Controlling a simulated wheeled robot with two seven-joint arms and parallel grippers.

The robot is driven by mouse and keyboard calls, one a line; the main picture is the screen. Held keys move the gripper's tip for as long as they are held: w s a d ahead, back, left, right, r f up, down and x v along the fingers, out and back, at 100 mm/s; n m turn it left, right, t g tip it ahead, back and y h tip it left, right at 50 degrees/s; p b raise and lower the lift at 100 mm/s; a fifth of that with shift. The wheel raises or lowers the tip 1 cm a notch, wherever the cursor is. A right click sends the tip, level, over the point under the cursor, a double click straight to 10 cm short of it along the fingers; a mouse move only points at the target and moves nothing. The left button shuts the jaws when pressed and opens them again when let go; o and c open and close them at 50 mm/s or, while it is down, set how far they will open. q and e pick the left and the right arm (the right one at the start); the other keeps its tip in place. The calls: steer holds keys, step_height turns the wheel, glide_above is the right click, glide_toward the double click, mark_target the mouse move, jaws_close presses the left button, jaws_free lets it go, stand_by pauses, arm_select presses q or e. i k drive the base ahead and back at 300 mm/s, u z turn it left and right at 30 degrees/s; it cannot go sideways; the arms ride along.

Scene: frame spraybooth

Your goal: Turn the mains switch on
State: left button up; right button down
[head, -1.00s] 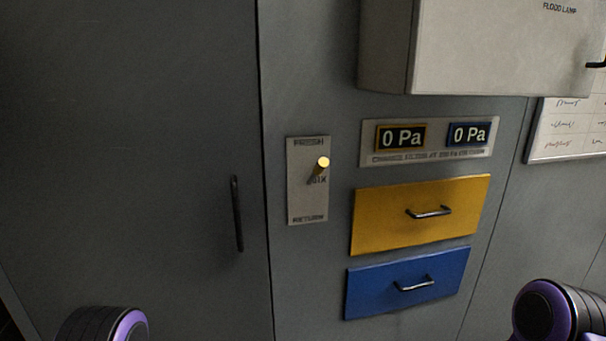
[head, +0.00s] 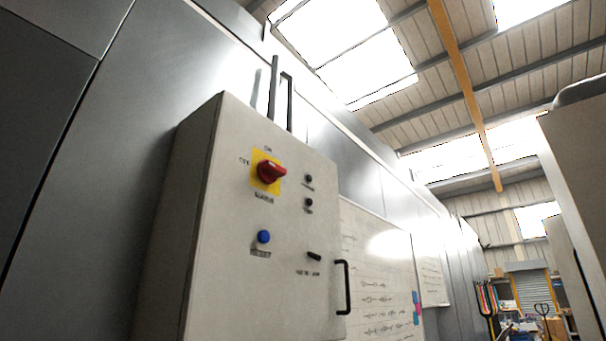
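The mains switch (head: 270,172) is a red rotary knob on a yellow square plate, high on the front of a pale grey control box (head: 215,285). Small lettering stands above, left of and below the plate; the top word looks like "ON" and the left one like "OFF". The knob's grip looks turned sideways rather than upright, though the slanted view makes its exact setting hard to tell. Neither of my grippers is in view.
The box also bears a blue button (head: 264,237), two small dark knobs, a dark lamp switch (head: 314,256) and a black handle (head: 343,287) at its right edge. A whiteboard (head: 375,270) hangs beyond. A grey cabinet (head: 575,190) stands at right.

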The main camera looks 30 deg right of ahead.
mark_target(268, 172)
steer(key=z, duration=1.65)
steer(key=k, duration=0.2)
steer(key=u, duration=0.2)
steer(key=i, duration=0.9)
steer(key=u, duration=0.45)
